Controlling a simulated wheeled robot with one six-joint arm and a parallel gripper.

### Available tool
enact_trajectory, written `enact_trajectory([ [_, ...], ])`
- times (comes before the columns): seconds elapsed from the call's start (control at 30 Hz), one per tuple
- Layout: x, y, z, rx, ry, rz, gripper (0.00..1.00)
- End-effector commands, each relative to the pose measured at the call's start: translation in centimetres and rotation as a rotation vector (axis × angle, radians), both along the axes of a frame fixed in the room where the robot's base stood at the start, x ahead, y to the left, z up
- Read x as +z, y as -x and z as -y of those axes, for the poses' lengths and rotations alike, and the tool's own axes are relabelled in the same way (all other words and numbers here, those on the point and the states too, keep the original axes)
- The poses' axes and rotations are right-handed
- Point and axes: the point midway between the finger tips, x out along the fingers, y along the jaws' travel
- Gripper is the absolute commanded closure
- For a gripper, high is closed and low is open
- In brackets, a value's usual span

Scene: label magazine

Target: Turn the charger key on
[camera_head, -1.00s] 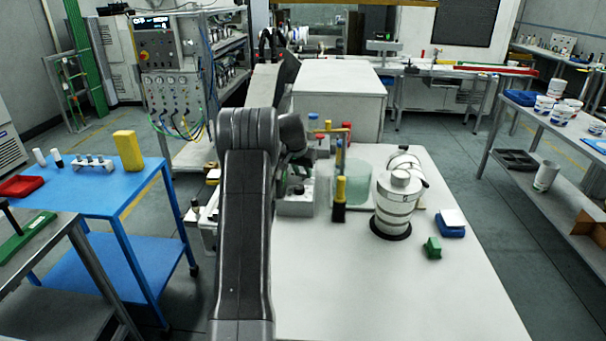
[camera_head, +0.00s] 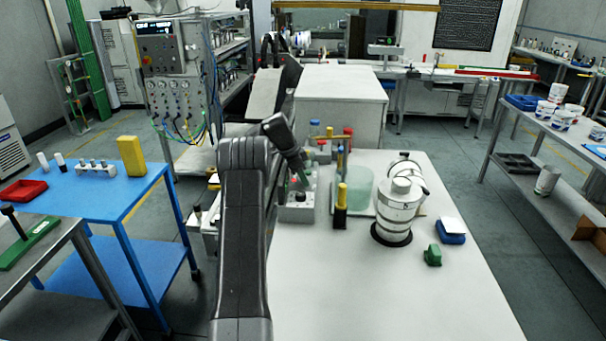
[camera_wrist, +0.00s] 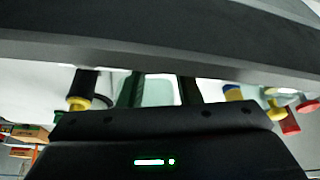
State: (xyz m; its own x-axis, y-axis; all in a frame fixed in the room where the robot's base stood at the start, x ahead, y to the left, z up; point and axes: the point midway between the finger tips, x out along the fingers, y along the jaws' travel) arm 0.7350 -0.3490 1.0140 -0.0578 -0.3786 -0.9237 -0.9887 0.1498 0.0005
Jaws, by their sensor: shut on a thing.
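A small light-grey charger box (camera_head: 296,214) stands at the left edge of the white table, with a dark knob-like part on its top. My gripper (camera_head: 304,181) reaches down from behind over the box, its fingertips close to the box top. My gripper is shut on the charger key, which is too small and too covered to make out. In the wrist view my two dark green fingers (camera_wrist: 160,92) show partly, cut off by a dark grey band across the top. The key's turn position cannot be told.
A white banded canister (camera_head: 393,215) stands further right, with a green block (camera_head: 432,255) and blue item (camera_head: 451,232). The front table is clear.

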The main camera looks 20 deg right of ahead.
Motion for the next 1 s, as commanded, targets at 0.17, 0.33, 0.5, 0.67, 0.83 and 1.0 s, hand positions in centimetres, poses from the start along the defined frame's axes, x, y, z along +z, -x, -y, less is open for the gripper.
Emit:
enact_trajectory([
  [0.17, 0.35, -0.18, 0.01, -0.130, 0.000, 0.001, 0.92],
  [0.33, 0.25, -0.26, 0.04, -0.224, 0.000, 0.001, 0.92],
  [0.5, 0.17, -0.29, 0.05, -0.282, 0.000, 0.001, 0.92],
  [0.67, 0.13, -0.32, 0.07, -0.308, -0.001, 0.002, 0.92],
  [0.83, 0.11, -0.32, 0.07, -0.316, 0.001, 0.003, 0.92],
  [1.0, 0.10, -0.32, 0.07, -0.316, 0.001, 0.003, 0.92],
])
